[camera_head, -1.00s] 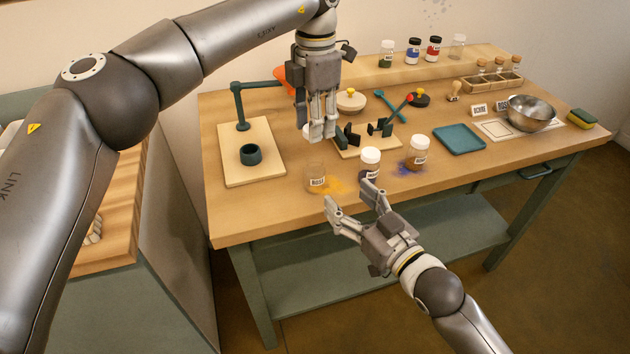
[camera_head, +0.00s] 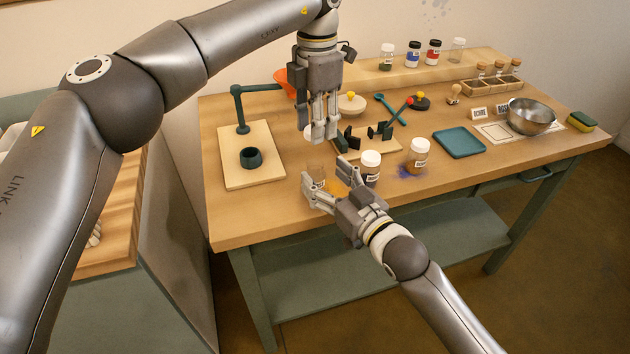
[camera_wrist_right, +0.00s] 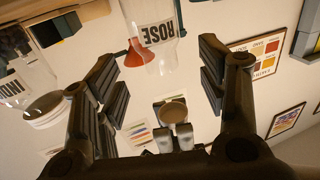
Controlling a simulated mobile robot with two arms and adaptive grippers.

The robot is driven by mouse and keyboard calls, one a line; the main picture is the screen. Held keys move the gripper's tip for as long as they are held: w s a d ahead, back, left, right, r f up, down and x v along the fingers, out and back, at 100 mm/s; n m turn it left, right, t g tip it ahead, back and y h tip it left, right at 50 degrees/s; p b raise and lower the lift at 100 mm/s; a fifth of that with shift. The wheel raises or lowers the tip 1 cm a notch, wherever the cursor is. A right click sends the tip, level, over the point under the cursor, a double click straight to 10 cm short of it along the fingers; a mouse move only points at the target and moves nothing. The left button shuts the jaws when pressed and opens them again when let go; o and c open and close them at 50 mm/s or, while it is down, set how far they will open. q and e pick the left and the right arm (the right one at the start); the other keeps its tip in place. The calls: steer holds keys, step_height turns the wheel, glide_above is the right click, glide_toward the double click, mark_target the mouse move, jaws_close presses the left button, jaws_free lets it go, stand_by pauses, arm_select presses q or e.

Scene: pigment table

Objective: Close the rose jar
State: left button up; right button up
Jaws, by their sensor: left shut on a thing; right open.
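The rose jar (camera_head: 315,169) is clear glass and stands lidless near the table's front edge. Its label and body show upside down in the right wrist view (camera_wrist_right: 158,32). My right gripper (camera_head: 326,182) is open, its fingers in front of the jar and partly hiding it; I see no grip on it. My left gripper (camera_head: 318,138) is above the jar, pointing down. In the right wrist view its fingertips (camera_wrist_right: 174,139) are at a round brownish lid (camera_wrist_right: 173,109), held apart from the jar. The head view does not show this lid clearly.
A white-lidded jar (camera_head: 371,168) stands close right of my right gripper, and another (camera_head: 418,154) further right. Yellow powder (camera_head: 337,188) lies by the rose jar. Behind are a board with dark blocks (camera_head: 380,144) and a stand (camera_head: 250,175) at left. A blue tray (camera_head: 459,142) is at right.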

mark_target(320, 172)
steer(key=shift+x, duration=2.3)
jaws_close()
arm_select(q)
steer(key=shift+f, duration=2.5)
